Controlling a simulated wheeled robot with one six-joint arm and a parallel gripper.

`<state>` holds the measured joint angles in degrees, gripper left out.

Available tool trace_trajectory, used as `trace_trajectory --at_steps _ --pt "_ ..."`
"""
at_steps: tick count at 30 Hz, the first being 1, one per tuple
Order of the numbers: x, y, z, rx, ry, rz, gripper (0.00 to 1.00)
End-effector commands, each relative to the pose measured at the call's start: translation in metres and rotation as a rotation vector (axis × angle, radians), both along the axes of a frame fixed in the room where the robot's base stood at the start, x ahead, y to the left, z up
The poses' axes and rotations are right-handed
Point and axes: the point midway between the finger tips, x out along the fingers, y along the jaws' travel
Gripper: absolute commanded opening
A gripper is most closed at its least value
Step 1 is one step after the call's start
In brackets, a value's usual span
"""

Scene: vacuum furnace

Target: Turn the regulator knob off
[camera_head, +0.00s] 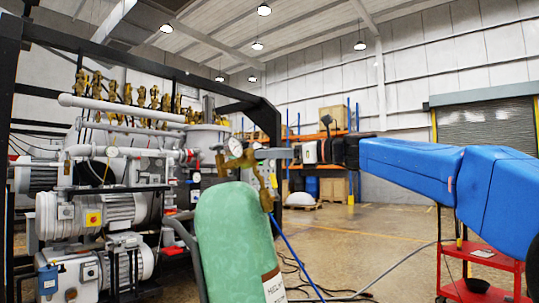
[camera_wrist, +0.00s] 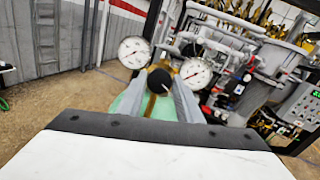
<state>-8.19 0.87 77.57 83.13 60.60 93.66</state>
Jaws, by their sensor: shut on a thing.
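The green gas cylinder (camera_head: 240,245) stands upright in the lower middle of the head view. Its brass regulator (camera_head: 266,196) is on top, with a round gauge (camera_head: 235,147) on the left. In the wrist view, two white gauges, one left (camera_wrist: 134,52) and one right (camera_wrist: 196,72), flank the dark regulator knob (camera_wrist: 158,82). My gripper (camera_head: 266,154) reaches in from the right at the regulator. In the wrist view its two grey fingers stand on either side of the knob, shut on it. The knob itself is hidden by my gripper in the head view.
Pumps, pipes and motors (camera_head: 95,213) fill a black frame (camera_head: 140,63) to the left of the cylinder. A blue hose (camera_head: 290,250) runs down from the regulator. A red cart (camera_head: 480,268) stands at the right. Open floor (camera_head: 375,235) lies between.

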Motion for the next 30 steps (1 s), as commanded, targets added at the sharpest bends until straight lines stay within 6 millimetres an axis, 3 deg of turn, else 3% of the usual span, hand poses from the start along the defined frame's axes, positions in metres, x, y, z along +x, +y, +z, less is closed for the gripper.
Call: trace_trajectory --at_steps 8,30 --pt "0.0013 -0.0001 0.0000 -0.078 -0.143 0.044 0.10" --pt "0.0023 -0.0001 0.0028 -0.397 -0.742 0.218 0.10"
